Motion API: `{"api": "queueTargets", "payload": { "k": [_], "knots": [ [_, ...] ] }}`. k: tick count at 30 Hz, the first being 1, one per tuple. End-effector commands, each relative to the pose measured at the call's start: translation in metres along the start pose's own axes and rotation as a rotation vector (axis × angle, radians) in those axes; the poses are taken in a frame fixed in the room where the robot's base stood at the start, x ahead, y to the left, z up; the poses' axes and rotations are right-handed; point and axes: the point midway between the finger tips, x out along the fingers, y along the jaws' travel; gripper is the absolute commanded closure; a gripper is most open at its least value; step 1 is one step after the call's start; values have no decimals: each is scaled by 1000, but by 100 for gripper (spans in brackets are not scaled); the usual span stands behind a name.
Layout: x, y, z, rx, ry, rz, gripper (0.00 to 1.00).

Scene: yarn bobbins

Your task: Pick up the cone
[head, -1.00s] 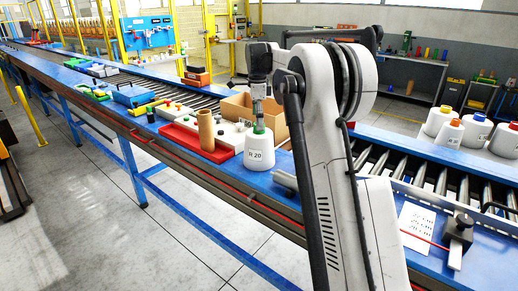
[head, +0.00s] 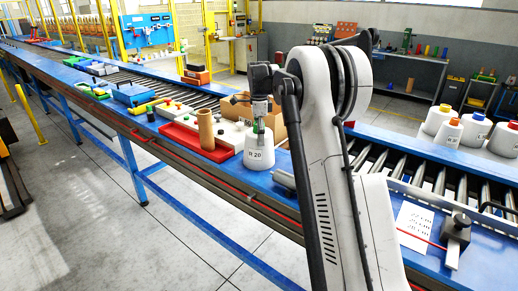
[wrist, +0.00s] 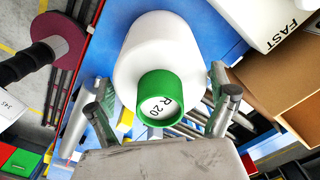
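The white cone (head: 258,155) with a green top stands upright on the blue table edge, labelled R 20. In the wrist view the cone (wrist: 172,55) fills the upper middle, with its green end (wrist: 160,100) facing the camera. My gripper (head: 258,127) is directly above the cone, pointing down around its green top. In the wrist view my gripper (wrist: 160,88) is open, one finger on each side of the green end, with gaps between the fingers and it.
A cardboard box (head: 240,103) is close behind. A grey block (head: 284,179) lies to the front right. Several other cones (head: 448,132) stand at the far right.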

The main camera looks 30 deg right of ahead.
Motion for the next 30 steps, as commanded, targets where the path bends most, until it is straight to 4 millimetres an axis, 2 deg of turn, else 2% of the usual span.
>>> {"api": "queueTargets", "payload": {
  "k": [1, 2, 13, 23, 26, 30],
  "knots": [
    [0, 0, 0, 0, 0, 0, 19],
    [0, 0, 0, 0, 0, 0, 23],
    [0, 0, 0, 0, 0, 0, 72],
    [-5, 0, 0, 0, 0, 0, 73],
    [-14, 0, 0, 0, 0, 0, 73],
    [-37, 0, 0, 0, 0, 0, 73]
  ]
}}
